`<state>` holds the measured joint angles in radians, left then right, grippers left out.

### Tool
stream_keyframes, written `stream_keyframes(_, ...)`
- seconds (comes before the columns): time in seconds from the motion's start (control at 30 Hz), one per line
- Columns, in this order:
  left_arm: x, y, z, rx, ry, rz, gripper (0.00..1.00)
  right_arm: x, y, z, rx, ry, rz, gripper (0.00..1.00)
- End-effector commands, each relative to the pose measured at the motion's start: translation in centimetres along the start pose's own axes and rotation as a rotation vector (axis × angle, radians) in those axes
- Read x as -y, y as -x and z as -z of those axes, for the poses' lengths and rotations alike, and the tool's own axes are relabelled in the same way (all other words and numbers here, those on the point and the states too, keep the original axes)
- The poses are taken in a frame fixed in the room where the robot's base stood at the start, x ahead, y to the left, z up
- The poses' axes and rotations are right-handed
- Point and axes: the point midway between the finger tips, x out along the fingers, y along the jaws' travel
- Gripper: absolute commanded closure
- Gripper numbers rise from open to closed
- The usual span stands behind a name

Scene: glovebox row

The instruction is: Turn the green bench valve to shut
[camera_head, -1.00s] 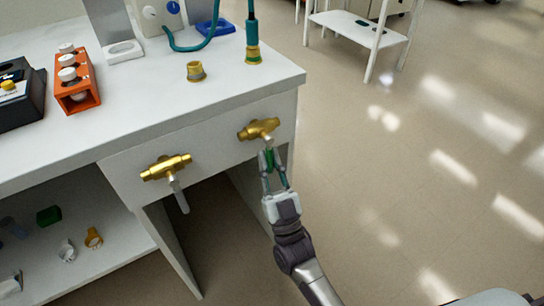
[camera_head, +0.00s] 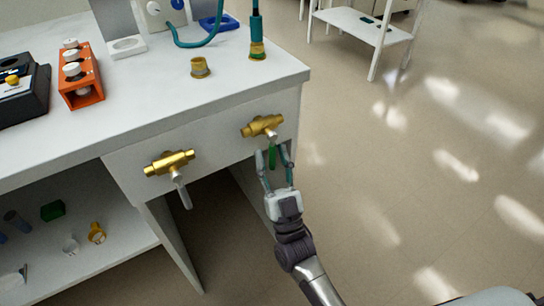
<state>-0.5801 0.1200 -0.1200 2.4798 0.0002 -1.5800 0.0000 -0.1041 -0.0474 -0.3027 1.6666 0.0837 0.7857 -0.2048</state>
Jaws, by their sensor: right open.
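The green bench valve has a brass body (camera_head: 262,126) on the right part of the bench's front panel. Its lever with the green grip (camera_head: 272,157) hangs down, nearly straight below the body and across the pipe line. My right gripper (camera_head: 271,155) is below the valve, with its fingers pointing up. The fingers are spread, one on each side of the green grip, with visible gaps; it is open. My left gripper is not in view.
A second brass valve (camera_head: 169,162) with a pale lever is on the same panel to the left. On the benchtop are an orange rack (camera_head: 82,90), a brass fitting (camera_head: 200,68) and a teal hose (camera_head: 256,28). The floor (camera_head: 400,190) at the right is clear.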

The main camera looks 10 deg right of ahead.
Motion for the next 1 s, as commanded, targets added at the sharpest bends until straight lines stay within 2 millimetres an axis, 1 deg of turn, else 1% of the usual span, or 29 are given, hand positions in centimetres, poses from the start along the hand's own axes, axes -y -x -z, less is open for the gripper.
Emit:
stream_keyframes(0.17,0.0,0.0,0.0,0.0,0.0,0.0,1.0,0.0,2.3,-0.1,0.005,0.0,0.001,0.6)
stream_keyframes(0.4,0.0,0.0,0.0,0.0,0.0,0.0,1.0,0.0,7.5,-0.1,0.006,0.0,0.001,0.6)
stream_keyframes(0.5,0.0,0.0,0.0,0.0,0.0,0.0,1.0,0.0,9.3,-0.1,0.006,0.0,0.002,0.6)
stream_keyframes(0.6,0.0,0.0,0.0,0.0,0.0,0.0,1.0,0.0,10.7,-0.1,0.005,0.0,0.002,0.6)
stream_keyframes(0.7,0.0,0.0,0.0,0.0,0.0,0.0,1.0,0.0,11.5,-0.1,0.003,-0.001,0.001,0.6)
stream_keyframes(0.8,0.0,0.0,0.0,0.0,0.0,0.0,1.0,0.0,11.9,0.0,0.003,-0.001,0.001,0.6)
stream_keyframes(1.0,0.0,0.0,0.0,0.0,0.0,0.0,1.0,0.0,12.0,0.0,0.002,-0.001,0.001,0.6)
